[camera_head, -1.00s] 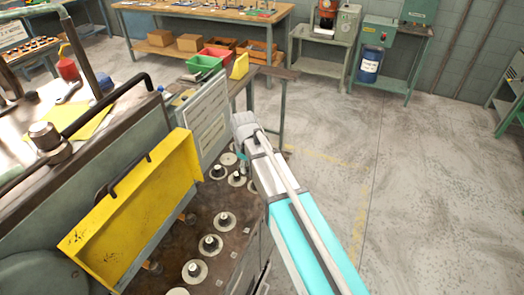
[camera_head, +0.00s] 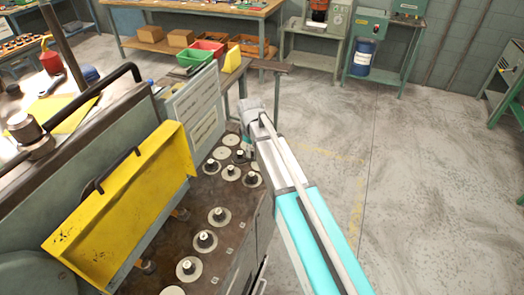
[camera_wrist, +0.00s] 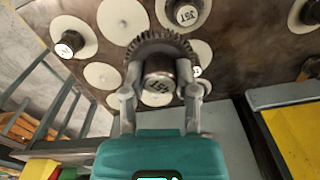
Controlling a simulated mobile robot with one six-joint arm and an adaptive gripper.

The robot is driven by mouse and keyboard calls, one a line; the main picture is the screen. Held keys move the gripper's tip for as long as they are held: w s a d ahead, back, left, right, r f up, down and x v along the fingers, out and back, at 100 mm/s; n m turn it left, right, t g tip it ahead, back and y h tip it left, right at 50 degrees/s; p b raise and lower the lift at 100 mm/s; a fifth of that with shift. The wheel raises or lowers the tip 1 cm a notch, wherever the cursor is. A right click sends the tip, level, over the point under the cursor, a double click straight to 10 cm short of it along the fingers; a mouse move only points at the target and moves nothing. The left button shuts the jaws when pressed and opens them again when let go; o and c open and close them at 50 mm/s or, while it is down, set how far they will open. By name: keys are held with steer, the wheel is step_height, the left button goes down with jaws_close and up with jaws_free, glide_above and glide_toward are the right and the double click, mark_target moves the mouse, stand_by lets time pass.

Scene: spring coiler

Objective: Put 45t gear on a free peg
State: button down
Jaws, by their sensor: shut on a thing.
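My gripper (camera_wrist: 162,88) is shut on the 45t gear (camera_wrist: 157,44), a dark toothed gear with a hub marked 45T. The gear is held over the peg plate in the wrist view and hides part of the white discs behind it. In the head view the arm's end (camera_head: 252,118) is over the plate's far right part; the fingers are mostly hidden. White discs without a dark hub show in the wrist view, one at upper left (camera_wrist: 122,17) and one at left (camera_wrist: 103,76). A hub marked 35T (camera_wrist: 186,14) sits on another disc. I cannot tell the gear's height above the plate.
Several dark hubs on white discs stand along the plate (camera_head: 219,216). A yellow guard (camera_head: 125,205) and a grey panel (camera_head: 194,110) border it on the left. A workbench (camera_head: 270,10) stands behind. The floor at right (camera_head: 430,180) is clear.

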steer(key=shift+m, duration=0.4)
steer(key=w+d, duration=0.1)
steer(key=w+d+f+b, duration=0.1)
steer(key=w, duration=0.1)
steer(key=w+d+f, duration=0.1)
steer(key=shift+w+d, duration=0.1)
steer(key=shift+w, duration=0.05)
steer(key=shift+f+b, duration=0.15)
steer(key=shift+b, duration=0.15)
steer(key=shift+f+b, duration=2.9)
steer(key=shift+f, duration=0.05)
steer(key=shift+w, duration=0.1)
steer(key=shift+f+b, duration=0.6)
